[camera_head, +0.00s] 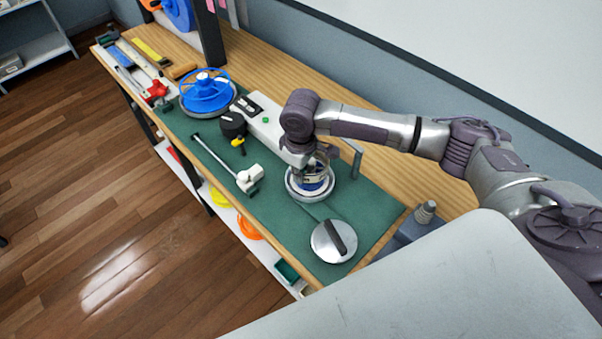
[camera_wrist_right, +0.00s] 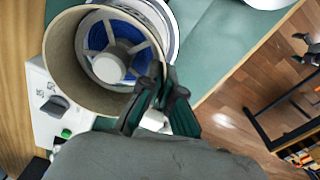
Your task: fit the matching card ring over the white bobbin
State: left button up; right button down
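The white bobbin (camera_head: 299,192) stands on the green mat under my right gripper. In the right wrist view its white hub and spokes (camera_wrist_right: 108,68) show over blue, inside the mouth of a brown card ring (camera_wrist_right: 62,72). The ring's wall lies between the fingers of my right gripper (camera_wrist_right: 158,92), which look closed on its rim. The bobbin's pale outer rim shows past the ring. I cannot tell how far down the ring sits. In the head view the right gripper (camera_head: 314,158) hides part of ring and bobbin. My left gripper is not in view.
A blue spoked reel (camera_head: 207,92) stands further along the bench. A white control box (camera_head: 262,118), a black tape measure (camera_head: 232,124) and a white-ended bar tool (camera_head: 248,178) lie nearer. A silver disc with a dark handle (camera_head: 334,241) lies at the mat's near end.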

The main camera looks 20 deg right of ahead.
jog(key=shift+s+f, duration=0.65)
jog(key=shift+f, duration=0.3)
jog(key=c, duration=1.2)
grip_release()
jog(key=shift+a, duration=0.1)
jog(key=shift+c, duration=0.2)
jog(key=shift+w+f, duration=0.1)
jog(key=shift+w, duration=0.1)
jog(key=r, duration=0.3)
jog(key=w+r, duration=0.1)
jog(key=r, duration=0.1)
jog(key=shift+r, duration=0.35)
notch_tip(320, 180, up, 8)
jog(key=shift+s+f, duration=0.25)
jog(key=shift+a+f, duration=0.1)
jog(key=shift+a, duration=0.1)
